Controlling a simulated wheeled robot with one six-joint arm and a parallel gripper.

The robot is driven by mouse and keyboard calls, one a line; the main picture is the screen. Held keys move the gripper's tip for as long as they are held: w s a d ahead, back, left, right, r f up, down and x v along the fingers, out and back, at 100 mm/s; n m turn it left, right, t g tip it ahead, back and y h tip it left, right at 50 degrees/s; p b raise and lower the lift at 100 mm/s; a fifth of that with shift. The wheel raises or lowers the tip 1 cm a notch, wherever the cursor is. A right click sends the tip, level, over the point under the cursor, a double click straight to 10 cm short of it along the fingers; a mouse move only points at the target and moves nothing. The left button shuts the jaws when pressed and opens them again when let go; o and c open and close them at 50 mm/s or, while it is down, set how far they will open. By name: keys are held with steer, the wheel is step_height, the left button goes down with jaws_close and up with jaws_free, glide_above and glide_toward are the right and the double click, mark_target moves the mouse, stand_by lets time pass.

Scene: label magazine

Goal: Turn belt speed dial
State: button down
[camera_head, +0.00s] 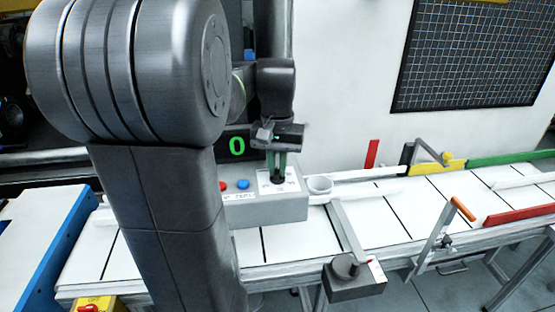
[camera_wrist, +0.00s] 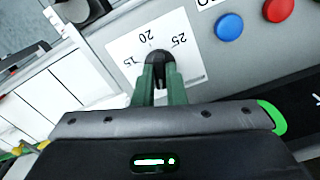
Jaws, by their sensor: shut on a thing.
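The belt speed dial (camera_wrist: 160,58) is a small black knob on a white scale plate (camera_wrist: 125,52) marked 15, 20 and 25, on top of a grey control box (camera_head: 266,211). My gripper (camera_wrist: 159,82) points down over the plate, its green fingers shut on the dial from both sides. In the head view my gripper (camera_head: 277,172) stands upright over the dial. The fingers and the gripper body hide part of the dial and the scale, so the pointer's exact reading cannot be told.
A blue button (camera_head: 242,184) and a red button (camera_head: 223,186) sit left of the dial in the head view. The white conveyor (camera_head: 390,215) runs along the front and right.

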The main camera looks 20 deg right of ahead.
mark_target(278, 170)
steer(key=shift+n+p, duration=0.65)
steer(key=shift+n, duration=1.35)
steer(key=c, duration=1.5)
jaws_free()
steer(key=shift+r, duration=0.1)
step_height(278, 170, up, 7)
steer(key=shift+r, duration=0.15)
